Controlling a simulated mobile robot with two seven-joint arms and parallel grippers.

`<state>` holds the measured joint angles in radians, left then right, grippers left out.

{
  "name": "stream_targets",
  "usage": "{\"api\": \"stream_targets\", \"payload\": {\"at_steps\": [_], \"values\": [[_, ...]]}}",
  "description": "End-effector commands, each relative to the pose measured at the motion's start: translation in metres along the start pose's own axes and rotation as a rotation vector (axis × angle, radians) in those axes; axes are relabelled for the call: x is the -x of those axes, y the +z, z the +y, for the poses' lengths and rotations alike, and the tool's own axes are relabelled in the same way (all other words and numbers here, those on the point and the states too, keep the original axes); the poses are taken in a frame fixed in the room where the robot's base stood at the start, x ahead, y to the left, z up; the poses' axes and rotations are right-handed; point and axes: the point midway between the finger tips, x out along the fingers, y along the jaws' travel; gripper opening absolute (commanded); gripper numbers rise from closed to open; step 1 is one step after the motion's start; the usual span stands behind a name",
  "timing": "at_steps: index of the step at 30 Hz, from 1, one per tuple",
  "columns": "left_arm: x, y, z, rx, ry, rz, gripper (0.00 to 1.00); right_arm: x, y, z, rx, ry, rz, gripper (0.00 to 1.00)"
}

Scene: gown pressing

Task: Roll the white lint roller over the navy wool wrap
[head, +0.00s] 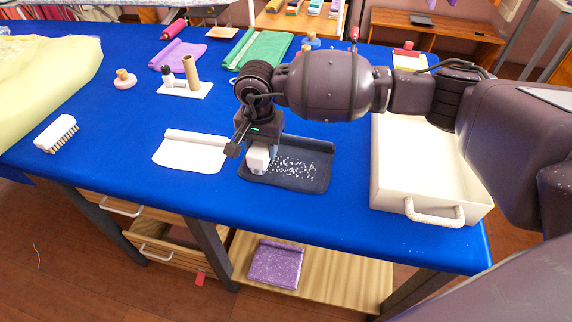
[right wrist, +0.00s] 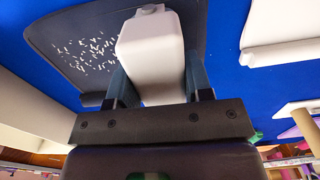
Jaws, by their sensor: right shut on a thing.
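The navy wool wrap (head: 316,182) lies flat on the blue table, its far edge folded into a roll. White lint specks are scattered over its middle and right part; they also show on the wrap in the right wrist view (right wrist: 55,25). My right gripper (head: 259,148) is shut on the white lint roller (head: 257,160) at the wrap's left part. In the right wrist view the roller (right wrist: 152,55) sits between the two fingers of the gripper (right wrist: 152,85), over the wrap. I cannot tell whether the roller touches the cloth. My left gripper is not in view.
A white cloth (head: 190,155) lies just left of the wrap. A cream tray with a handle (head: 432,212) stands to the right. A white brush (head: 56,134) is at far left. A stand with a cork-coloured tube (head: 190,75) and folded green cloth (head: 262,48) are farther back.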

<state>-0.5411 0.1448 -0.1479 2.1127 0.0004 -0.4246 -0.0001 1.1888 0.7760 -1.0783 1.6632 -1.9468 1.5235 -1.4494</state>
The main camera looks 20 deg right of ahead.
Motion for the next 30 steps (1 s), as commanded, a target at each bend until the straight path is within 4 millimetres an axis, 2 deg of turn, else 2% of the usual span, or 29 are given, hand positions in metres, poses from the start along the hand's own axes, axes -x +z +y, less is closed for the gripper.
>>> {"api": "stream_targets", "payload": {"at_steps": [8,30], "values": [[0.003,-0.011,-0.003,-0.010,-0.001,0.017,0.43,-0.001,0.000,0.021,-0.001,0.004,0.000,0.20],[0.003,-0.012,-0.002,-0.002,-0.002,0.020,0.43,-0.003,0.000,0.026,-0.001,0.006,-0.002,0.20]]}}
